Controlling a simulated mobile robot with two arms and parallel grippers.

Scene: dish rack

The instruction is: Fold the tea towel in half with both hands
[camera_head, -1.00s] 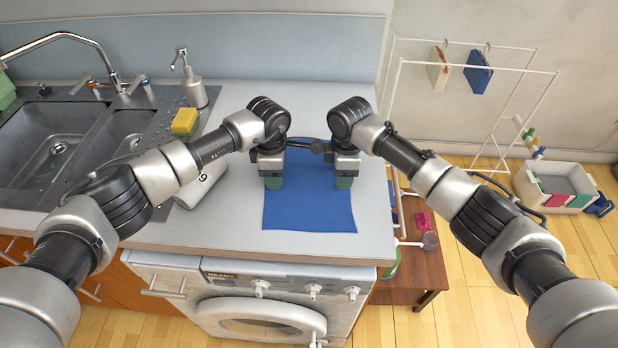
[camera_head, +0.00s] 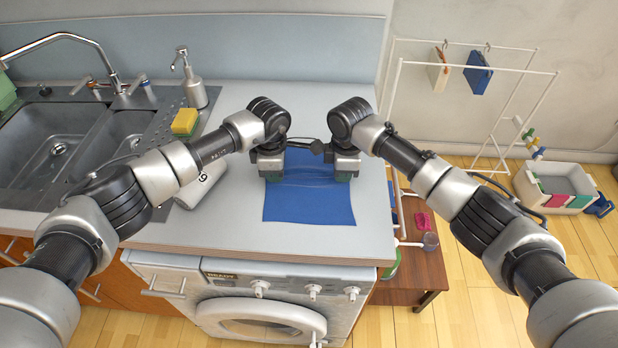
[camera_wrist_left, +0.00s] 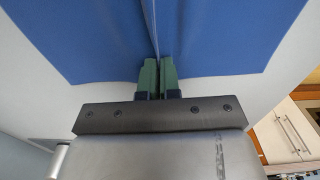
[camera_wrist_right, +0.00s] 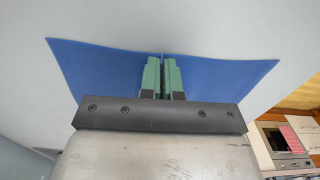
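The blue tea towel (camera_head: 310,207) lies on the worktop near its front right corner. A raised crease runs across it between my two grippers. My left gripper (camera_head: 273,178) is over the towel's left side; in the left wrist view its green fingers (camera_wrist_left: 157,75) are close together on a pinched ridge of cloth. My right gripper (camera_head: 343,176) is over the right side; in the right wrist view its fingers (camera_wrist_right: 162,75) are close together with blue cloth at and between the tips.
A sink (camera_head: 60,145), soap dispenser (camera_head: 192,85) and yellow sponge (camera_head: 185,121) are to the left. A white item (camera_head: 203,183) lies beside my left wrist. The worktop (camera_head: 220,225) is bare in front. A wooden side table (camera_head: 420,265) stands lower right.

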